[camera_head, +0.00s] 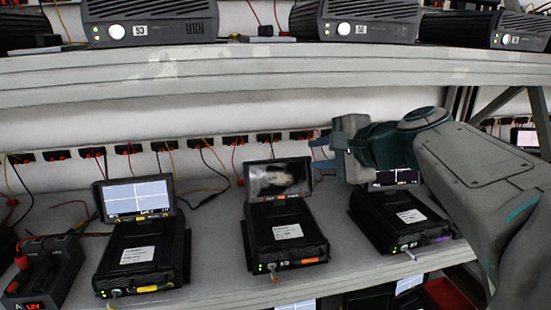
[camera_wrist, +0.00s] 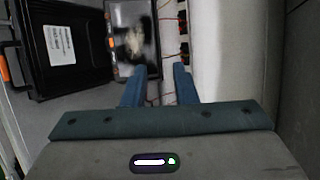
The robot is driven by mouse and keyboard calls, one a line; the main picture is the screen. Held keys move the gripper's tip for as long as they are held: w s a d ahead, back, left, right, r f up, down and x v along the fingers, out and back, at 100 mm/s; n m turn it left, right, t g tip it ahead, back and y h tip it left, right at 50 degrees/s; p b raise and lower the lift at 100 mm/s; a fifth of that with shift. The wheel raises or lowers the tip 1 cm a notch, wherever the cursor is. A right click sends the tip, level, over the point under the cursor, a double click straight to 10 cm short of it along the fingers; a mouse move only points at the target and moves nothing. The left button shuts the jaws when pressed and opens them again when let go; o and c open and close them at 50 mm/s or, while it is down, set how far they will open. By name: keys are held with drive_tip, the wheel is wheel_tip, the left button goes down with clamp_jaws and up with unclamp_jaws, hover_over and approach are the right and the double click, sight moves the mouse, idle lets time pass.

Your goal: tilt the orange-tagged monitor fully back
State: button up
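The orange-tagged monitor (camera_head: 279,180) is a small dark-framed screen raised at the back of the middle black unit (camera_head: 287,236), which has an orange tag (camera_head: 310,261) on its front. The screen stands tilted up and shows a blurry reflection. My gripper (camera_head: 319,154) is at the monitor's right edge, its two blue fingers spread and pointing left toward it. In the wrist view the monitor (camera_wrist: 133,40) lies ahead and slightly left of the open fingers (camera_wrist: 155,72). Nothing is held between them. Whether a finger touches the frame I cannot tell.
A yellow-tagged unit (camera_head: 141,255) with a lit monitor (camera_head: 138,197) stands left. A purple-tagged unit (camera_head: 402,220) stands right, its monitor (camera_head: 396,178) partly behind my arm. Cables and sockets line the back wall. An upper shelf (camera_head: 200,66) runs above.

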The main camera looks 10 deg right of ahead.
drive_tip(key=shift+v, duration=1.35)
